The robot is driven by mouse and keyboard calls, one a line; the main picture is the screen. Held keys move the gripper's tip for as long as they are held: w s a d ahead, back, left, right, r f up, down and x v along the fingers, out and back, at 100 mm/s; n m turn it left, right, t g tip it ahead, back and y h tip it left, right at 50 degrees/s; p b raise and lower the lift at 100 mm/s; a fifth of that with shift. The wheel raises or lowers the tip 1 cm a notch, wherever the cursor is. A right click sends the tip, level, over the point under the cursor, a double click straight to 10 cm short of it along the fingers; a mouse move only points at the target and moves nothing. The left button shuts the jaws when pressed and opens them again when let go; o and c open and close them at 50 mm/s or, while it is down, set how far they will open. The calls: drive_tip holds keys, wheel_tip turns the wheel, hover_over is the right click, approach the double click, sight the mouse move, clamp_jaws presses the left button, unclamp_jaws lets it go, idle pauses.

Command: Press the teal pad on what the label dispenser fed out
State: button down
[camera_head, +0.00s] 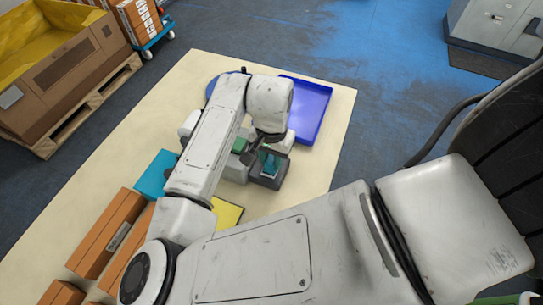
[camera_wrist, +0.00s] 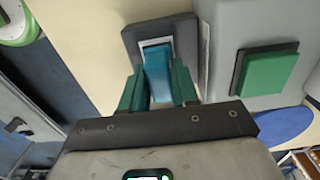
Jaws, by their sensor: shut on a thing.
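My gripper (camera_wrist: 157,88) has its green fingers shut on a teal block (camera_wrist: 157,72), which I take to be the teal pad. It points down at a dark grey plate (camera_wrist: 131,37). A white label (camera_wrist: 154,42) lies on that plate, partly hidden behind the teal block. I cannot tell whether the block touches the label. The label dispenser (camera_wrist: 225,40) is a light grey box right beside the plate, with a green button (camera_wrist: 266,70) on it. In the head view my gripper (camera_head: 268,163) is over the dark plate (camera_head: 270,181), partly hidden by my arm.
A blue tray (camera_head: 312,105) lies at the back right of the cream table (camera_head: 335,130). Brown boxes (camera_head: 108,232) stand at the left front. A round blue thing (camera_wrist: 284,127) is beyond the dispenser.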

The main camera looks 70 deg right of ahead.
sight(272, 157)
wheel_tip(272, 157, up, 5)
drive_tip(key=p, duration=0.4)
drive_tip(key=shift+f, duration=0.2)
drive_tip(key=shift+r+p, duration=0.45)
drive_tip(key=shift+r, duration=0.7)
